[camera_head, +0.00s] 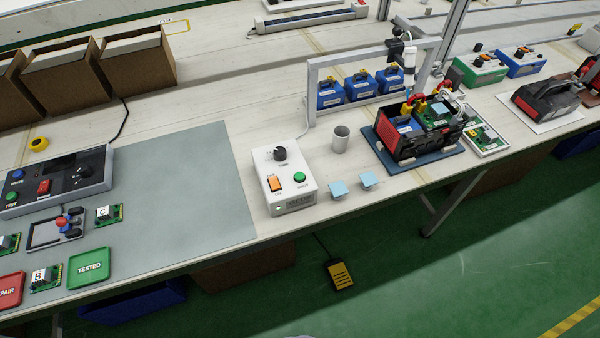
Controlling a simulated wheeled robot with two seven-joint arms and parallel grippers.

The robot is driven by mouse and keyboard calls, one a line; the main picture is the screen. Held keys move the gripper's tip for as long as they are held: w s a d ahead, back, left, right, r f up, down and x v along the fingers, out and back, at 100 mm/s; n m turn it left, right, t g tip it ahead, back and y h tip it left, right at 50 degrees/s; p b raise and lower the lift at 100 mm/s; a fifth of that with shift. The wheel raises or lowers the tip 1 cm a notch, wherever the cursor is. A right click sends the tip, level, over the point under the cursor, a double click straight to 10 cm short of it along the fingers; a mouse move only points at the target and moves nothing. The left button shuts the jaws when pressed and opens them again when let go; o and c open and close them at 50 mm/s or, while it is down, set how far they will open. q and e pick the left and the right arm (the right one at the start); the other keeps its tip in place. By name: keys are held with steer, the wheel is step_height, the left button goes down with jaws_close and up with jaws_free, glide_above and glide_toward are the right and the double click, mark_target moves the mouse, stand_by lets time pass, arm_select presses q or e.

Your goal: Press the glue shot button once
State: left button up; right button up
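A white control box (287,201) stands on the workbench near its front edge, at the middle of the camera_head view. Its top carries a black knob (280,154), an orange rocker switch (274,184) and a round green button (300,178) at the right. The labels beside them are too small to read surely. A thin cable runs from the back of the box toward a grey frame (313,85), where a syringe-like dispenser (411,65) hangs over an open black device (405,143). Neither of my grippers is in view.
A grey cup (341,139) and two light-blue pads (338,189) sit right of the box. A grey mat (190,190) with a black test panel (60,180) lies left. A yellow foot pedal (340,276) is on the green floor below. Space above the box looks clear.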

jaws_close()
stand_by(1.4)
